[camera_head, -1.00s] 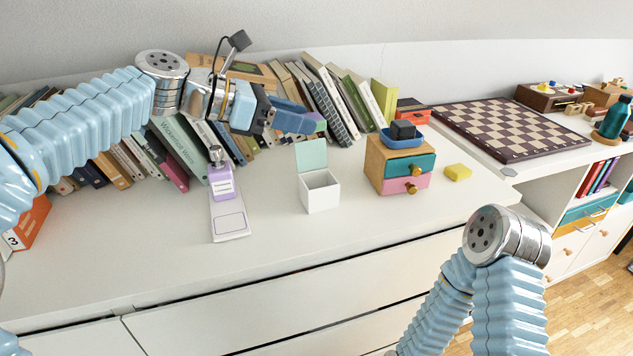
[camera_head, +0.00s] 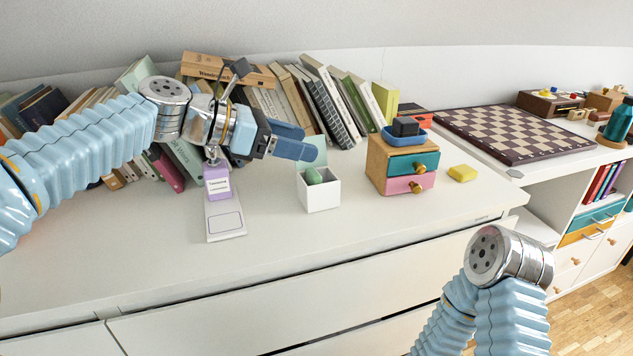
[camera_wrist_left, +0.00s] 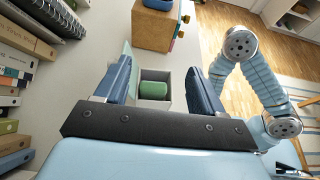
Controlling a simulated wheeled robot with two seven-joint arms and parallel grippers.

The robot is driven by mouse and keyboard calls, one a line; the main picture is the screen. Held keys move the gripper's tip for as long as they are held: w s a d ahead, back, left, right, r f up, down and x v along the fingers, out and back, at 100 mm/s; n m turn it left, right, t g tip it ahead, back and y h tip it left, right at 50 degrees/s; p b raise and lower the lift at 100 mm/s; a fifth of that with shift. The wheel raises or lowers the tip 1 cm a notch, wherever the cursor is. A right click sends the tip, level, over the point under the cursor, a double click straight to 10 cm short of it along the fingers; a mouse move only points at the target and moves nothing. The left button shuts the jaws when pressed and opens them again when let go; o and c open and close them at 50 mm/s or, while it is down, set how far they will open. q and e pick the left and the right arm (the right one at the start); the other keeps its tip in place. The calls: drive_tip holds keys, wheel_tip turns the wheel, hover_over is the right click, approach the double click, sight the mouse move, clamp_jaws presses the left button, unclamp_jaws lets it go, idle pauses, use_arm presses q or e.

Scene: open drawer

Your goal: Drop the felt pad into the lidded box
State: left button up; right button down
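The white lidded box (camera_head: 320,196) stands on the white desktop, its pale green lid (camera_head: 313,148) raised at the back. A green rounded block, which I take as the felt pad (camera_head: 314,176), shows in the box's mouth. In the left wrist view the pad (camera_wrist_left: 154,90) lies within the walls of the box (camera_wrist_left: 155,104); whether it rests on the floor is unclear. My left gripper (camera_head: 307,142) is above and behind the box. Its fingers (camera_wrist_left: 156,85) are wide apart with nothing gripped.
Right of the box stands a small wooden drawer unit (camera_head: 376,163) with a blue tray (camera_head: 404,137) holding a dark block. A yellow block (camera_head: 462,173) lies beyond. Books (camera_head: 325,100) line the back. The front desktop is clear.

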use_arm(q)
drive_tip(key=shift+o, duration=0.2)
drive_tip(key=shift+a, duration=0.1)
drive_tip(key=v, duration=1.3)
drive_tip(key=shift+a+r+p, duration=0.25)
drive_tip(key=shift+p, duration=0.2)
drive_tip(key=shift+s, duration=0.1)
